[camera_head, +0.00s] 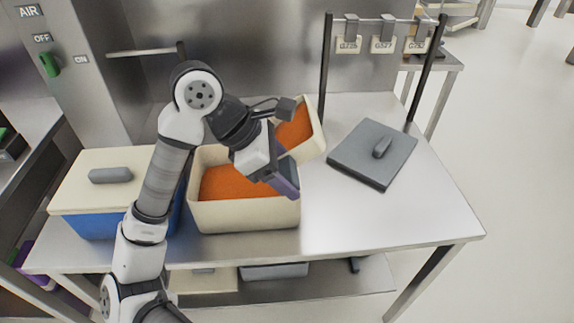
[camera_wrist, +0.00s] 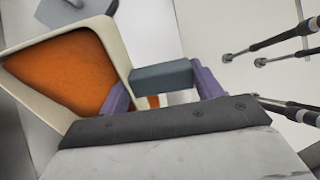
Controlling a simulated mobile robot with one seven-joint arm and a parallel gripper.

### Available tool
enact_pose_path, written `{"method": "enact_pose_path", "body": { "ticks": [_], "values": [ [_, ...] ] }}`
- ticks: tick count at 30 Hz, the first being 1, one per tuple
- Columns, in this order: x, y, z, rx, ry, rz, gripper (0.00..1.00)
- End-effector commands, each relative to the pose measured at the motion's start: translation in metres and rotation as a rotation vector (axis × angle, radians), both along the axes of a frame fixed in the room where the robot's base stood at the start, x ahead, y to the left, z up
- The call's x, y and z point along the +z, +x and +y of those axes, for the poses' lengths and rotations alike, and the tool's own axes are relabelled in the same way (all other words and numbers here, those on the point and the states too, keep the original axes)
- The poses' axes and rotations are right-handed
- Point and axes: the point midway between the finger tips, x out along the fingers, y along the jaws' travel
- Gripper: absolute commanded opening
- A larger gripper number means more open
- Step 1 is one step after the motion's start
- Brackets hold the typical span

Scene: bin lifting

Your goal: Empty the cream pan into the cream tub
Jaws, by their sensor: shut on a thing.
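The cream pan (camera_head: 317,128) is tilted up above the right back part of the cream tub. Orange contents still show inside it. The pan also fills the left of the wrist view (camera_wrist: 117,48), with a large orange area within its rim. The cream tub (camera_head: 245,217) stands on the steel table and holds a layer of orange contents. My gripper (camera_head: 283,180) is above the tub's right side. Its purple fingers (camera_wrist: 163,80) are shut on the pan's grey handle. My arm hides part of the tub and the pan's lower side.
A blue bin (camera_head: 90,224) with a cream lid (camera_head: 75,180) stands left of the tub. A grey lid (camera_head: 368,155) lies flat to the right. A rack with hanging tags (camera_head: 382,44) stands behind. The table's front right (camera_head: 390,220) is clear.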

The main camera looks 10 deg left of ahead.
Motion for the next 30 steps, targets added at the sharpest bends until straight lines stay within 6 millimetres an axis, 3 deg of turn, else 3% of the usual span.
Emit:
{"method": "enact_pose_path", "body": {
  "ticks": [21, 30],
  "values": [
    [0.01, -0.003, 0.01, 0.002, -0.229, -0.066, 0.42],
    [0.006, -0.004, 0.013, 0.001, -0.286, -0.084, 0.42]
  ]
}}
